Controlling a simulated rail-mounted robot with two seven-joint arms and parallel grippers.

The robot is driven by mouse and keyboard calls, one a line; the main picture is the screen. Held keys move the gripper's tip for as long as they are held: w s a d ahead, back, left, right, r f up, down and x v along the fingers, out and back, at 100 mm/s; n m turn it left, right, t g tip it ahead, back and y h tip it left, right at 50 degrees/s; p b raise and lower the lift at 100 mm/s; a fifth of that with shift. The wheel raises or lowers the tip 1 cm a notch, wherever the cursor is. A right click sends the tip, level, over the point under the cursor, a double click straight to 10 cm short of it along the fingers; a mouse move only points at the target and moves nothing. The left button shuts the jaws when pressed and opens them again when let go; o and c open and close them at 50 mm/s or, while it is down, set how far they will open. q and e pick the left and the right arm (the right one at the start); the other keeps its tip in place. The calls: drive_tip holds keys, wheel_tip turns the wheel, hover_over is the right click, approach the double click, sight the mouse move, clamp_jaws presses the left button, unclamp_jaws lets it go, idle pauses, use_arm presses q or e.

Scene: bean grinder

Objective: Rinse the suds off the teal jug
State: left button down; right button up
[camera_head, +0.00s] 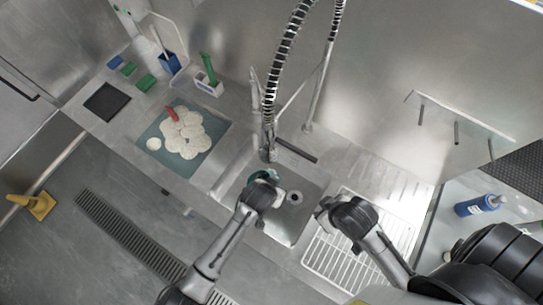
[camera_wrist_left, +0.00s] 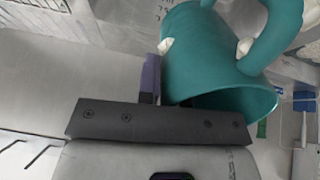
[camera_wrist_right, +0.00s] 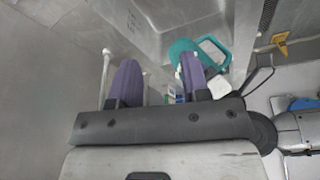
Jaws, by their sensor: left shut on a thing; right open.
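The teal jug (camera_head: 262,175) is over the sink (camera_head: 230,190) in the head view, partly hidden by my left gripper (camera_head: 268,188). My left gripper is shut on it; in the left wrist view the jug (camera_wrist_left: 205,55) fills the upper right, with a purple finger (camera_wrist_left: 150,78) against its side. Two white suds patches (camera_wrist_left: 245,47) show on the jug there. The hanging spray head (camera_head: 268,148) of the tap is just behind the jug. My right gripper (camera_head: 328,208) is open and empty at the sink's right side. Its fingers show apart in the right wrist view (camera_wrist_right: 160,80), with the jug (camera_wrist_right: 182,50) beyond.
A white wire rack (camera_head: 335,255) lies right of the sink. The sink drain (camera_head: 294,197) is uncovered.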

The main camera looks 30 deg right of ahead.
drive_tip(key=shift+a, duration=0.15)
drive_tip(key=shift+c, duration=0.3)
drive_tip(key=shift+w+r, duration=0.1)
drive_tip(key=shift+w, duration=0.15)
drive_tip(key=n+t+h, duration=0.9)
drive_tip(key=t+h, duration=0.3)
drive_tip(key=h, duration=0.1)
approach(301, 152)
drive_tip(key=x, duration=1)
drive_tip(key=shift+f, duration=0.3)
